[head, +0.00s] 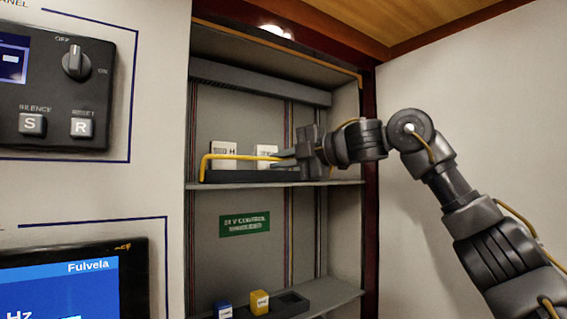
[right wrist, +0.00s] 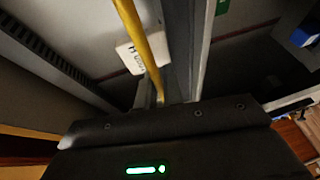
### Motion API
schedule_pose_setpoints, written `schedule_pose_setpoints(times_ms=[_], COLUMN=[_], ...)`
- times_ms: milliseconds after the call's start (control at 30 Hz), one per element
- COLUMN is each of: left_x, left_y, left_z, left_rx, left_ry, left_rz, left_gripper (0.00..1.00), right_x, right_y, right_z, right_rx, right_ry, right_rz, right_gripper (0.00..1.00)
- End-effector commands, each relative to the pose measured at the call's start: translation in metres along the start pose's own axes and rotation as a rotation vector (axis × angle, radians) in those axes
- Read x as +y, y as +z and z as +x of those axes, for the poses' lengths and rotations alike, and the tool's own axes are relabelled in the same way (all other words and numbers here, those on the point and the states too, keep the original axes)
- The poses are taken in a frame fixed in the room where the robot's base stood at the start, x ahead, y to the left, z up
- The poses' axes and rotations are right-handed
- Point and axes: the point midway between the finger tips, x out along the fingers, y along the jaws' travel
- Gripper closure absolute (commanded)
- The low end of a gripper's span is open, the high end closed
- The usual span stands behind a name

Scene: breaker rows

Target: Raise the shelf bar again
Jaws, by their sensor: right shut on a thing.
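The yellow shelf bar (head: 235,157) runs roughly level across the front of the upper shelf (head: 345,182), with its left end bent down to the shelf. My right gripper (head: 280,158) is shut on the bar near its right part. The bar also shows in the right wrist view (right wrist: 143,42), leading down to my gripper; the fingertips there are mostly hidden. Behind the bar, two white blocks, one at left (head: 223,150) and one nearer my gripper (head: 266,150), stand at a dark tray (head: 240,176). My left gripper is out of view.
A green sign (head: 244,224) is on the back wall. A control panel (head: 50,90) and a screen (head: 75,285) are at left. The cabinet's side walls flank the shelves.

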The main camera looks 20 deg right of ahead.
Motion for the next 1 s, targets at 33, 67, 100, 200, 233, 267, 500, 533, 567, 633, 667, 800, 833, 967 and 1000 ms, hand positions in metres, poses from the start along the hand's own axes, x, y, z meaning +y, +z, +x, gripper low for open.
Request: schedule_pose_setpoints(times_ms=[33,67,100,200,233,267,500,533,567,633,667,800,833,967,1000], left_x=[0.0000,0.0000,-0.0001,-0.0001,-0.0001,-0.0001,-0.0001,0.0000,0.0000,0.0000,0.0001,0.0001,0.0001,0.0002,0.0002], left_y=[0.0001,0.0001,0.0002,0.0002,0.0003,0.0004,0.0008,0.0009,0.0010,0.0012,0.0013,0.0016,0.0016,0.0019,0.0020], left_z=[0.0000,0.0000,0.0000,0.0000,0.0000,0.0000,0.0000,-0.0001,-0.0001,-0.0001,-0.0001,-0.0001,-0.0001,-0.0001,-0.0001], left_rx=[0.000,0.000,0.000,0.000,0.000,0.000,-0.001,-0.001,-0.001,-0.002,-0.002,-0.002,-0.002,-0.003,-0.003], left_ry=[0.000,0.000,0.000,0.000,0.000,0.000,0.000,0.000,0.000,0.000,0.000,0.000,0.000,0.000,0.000], left_rz=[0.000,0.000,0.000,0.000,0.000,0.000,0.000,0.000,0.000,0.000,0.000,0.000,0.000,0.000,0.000], left_gripper=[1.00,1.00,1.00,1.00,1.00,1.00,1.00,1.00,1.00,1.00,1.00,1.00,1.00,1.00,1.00], right_x=[0.0038,0.0043,0.0041,0.0047,0.0048,0.0046,0.0042,0.0041,0.0041,0.0041,0.0041,0.0041,0.0041,0.0039,0.0039], right_y=[-0.0004,-0.0001,0.0001,0.0008,0.0013,0.0015,0.0013,0.0014,0.0013,0.0013,0.0013,0.0013,0.0013,0.0015,0.0015], right_z=[0.0012,0.0016,0.0032,0.0047,0.0049,0.0051,0.0052,0.0052,0.0052,0.0052,0.0052,0.0052,0.0052,0.0053,0.0053], right_rx=[-0.001,-0.001,0.000,0.000,-0.001,-0.001,0.001,0.001,0.001,0.001,0.001,0.001,0.001,0.001,0.001], right_ry=[-0.025,-0.042,-0.064,-0.106,-0.115,-0.123,-0.149,-0.149,-0.148,-0.148,-0.148,-0.148,-0.148,-0.148,-0.148], right_rz=[0.013,0.020,0.029,0.044,0.049,0.052,0.062,0.062,0.062,0.062,0.062,0.062,0.062,0.062,0.062], right_gripper=[1.00,1.00,1.00,1.00,1.00,1.00,1.00,1.00,1.00,1.00,1.00,0.81,0.77,0.70,0.70])
